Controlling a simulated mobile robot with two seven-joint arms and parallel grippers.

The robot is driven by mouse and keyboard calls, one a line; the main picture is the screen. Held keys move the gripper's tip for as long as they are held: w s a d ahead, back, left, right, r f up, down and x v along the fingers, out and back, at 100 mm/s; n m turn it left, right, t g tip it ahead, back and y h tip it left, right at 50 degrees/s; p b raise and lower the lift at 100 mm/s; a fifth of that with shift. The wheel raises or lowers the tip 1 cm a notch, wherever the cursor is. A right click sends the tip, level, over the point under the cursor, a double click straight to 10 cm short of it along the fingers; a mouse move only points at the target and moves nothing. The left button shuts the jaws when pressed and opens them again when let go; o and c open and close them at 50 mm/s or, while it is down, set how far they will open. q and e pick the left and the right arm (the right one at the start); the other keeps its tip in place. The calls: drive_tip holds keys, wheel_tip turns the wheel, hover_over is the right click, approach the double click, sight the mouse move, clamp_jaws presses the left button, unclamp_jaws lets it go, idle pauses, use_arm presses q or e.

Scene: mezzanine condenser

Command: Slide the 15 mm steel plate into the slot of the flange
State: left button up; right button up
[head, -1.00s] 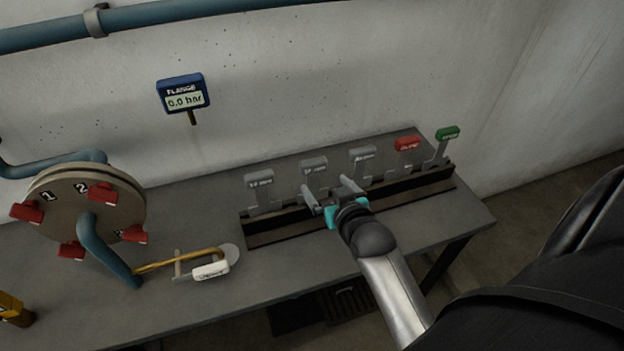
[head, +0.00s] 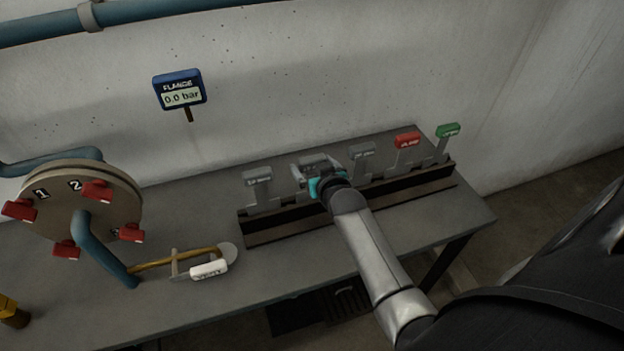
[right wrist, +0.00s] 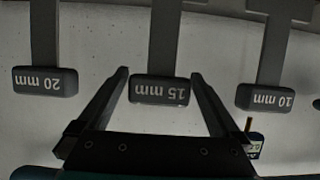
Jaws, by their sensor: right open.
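The 15 mm plate (right wrist: 162,90) stands upright in the rack (head: 345,207), its grey labelled grip at the top. In the right wrist view its label reads upside down. My right gripper (right wrist: 160,74) is open, with one finger on each side of that grip and a gap showing on both sides. In the head view my right gripper (head: 316,168) is at the rack and partly hides the plate. The flange (head: 85,205) is a round tan pair of discs with red clamps at the left of the bench. Its slot is not clear. My left gripper is out of view.
The 10 mm plate (head: 258,178) and 20 mm plate (head: 362,152) flank the 15 mm one. Red-topped (head: 407,141) and green-topped (head: 447,131) plates stand further right. A gauge (head: 180,92) reads 0.0 bar.

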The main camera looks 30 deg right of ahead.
drive_tip(key=shift+w+f, duration=0.1)
drive_tip(key=shift+w, duration=0.1)
drive_tip(key=c, duration=1.3)
drive_tip(key=shift+c, duration=0.7)
